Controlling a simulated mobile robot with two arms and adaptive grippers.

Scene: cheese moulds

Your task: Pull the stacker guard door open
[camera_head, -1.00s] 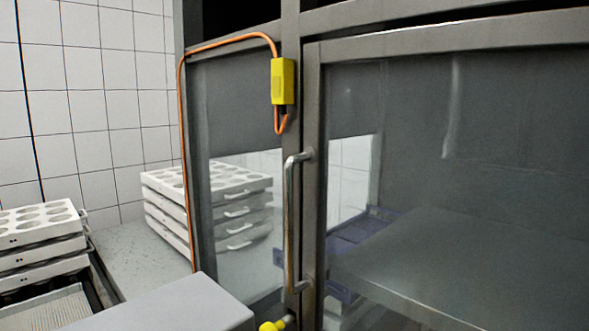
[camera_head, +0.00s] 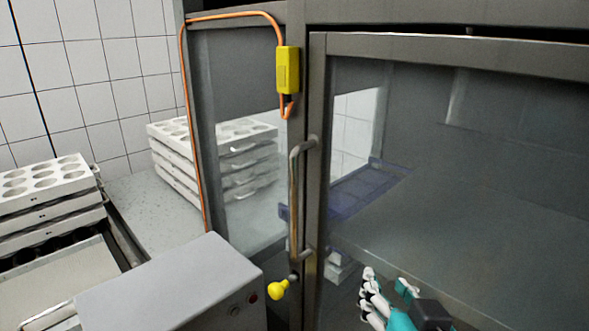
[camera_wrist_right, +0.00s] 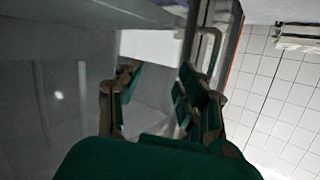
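The guard door (camera_head: 450,50) is a grey frame with a clear panel, filling the right of the head view. Its edge lies along the post, and it looks closed. A vertical metal bar handle (camera_head: 294,200) is at its left side; it also shows in the wrist view (camera_wrist_right: 212,50), above and right of the fingers. My right gripper (camera_head: 386,286), teal and white, is in front of the panel, low and right of the handle, apart from it. The wrist view shows its fingers (camera_wrist_right: 156,88) spread with nothing between them. My left gripper is not in view.
A yellow switch box (camera_head: 287,70) with an orange cable (camera_head: 183,110) sits above the handle. A yellow knob (camera_head: 278,290) is below it. A grey box (camera_head: 170,285) stands at the front left. Stacked white moulds (camera_head: 45,185) are at the left.

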